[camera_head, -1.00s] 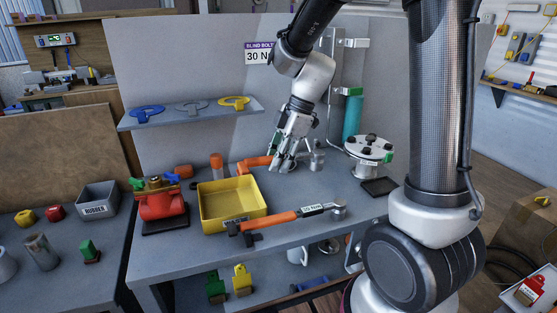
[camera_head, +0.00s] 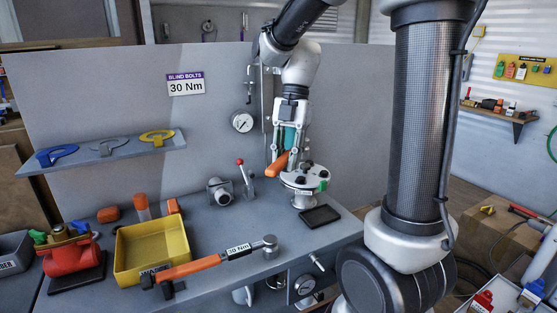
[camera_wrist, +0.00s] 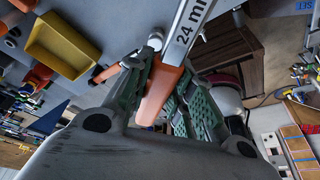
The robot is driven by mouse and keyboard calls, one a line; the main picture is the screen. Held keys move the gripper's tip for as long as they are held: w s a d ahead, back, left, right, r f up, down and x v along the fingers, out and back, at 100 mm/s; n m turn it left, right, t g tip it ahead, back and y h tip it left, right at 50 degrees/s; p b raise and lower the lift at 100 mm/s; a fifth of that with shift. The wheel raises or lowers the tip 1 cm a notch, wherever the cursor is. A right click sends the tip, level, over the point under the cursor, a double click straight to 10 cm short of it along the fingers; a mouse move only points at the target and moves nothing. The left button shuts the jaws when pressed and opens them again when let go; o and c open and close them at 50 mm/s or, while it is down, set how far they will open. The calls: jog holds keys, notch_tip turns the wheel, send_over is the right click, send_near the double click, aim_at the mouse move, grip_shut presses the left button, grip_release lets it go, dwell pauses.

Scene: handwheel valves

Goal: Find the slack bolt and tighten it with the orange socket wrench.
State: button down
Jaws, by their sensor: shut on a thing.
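My gripper (camera_head: 285,152) is shut on the orange handle of a socket wrench (camera_head: 279,164), in the air above the bench. In the wrist view, the handle (camera_wrist: 157,98) lies between my fingers, and its grey shaft carries a "24 mm" label. The wrench's far end is out of the wrist view. A round white flange (camera_head: 301,182) with several dark bolt heads on top stands on a short pedestal just below and right of my gripper. Which bolt is slack cannot be told.
An orange-handled torque wrench (camera_head: 192,268) marked 30 Nm lies at the bench front beside a yellow bin (camera_head: 170,255). A red valve (camera_head: 75,260) stands left. A lever fitting (camera_head: 242,178) and black tray (camera_head: 320,216) are near the flange. My arm column blocks the right.

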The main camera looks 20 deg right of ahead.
jog(key=shift+f, duration=3.9)
jog(key=w+a+m+t, duration=0.2)
jog(key=w+m+t, duration=0.1)
jog(key=w+m, duration=0.9)
jog(key=shift+t+y, duration=0.3)
dwell(2.6)
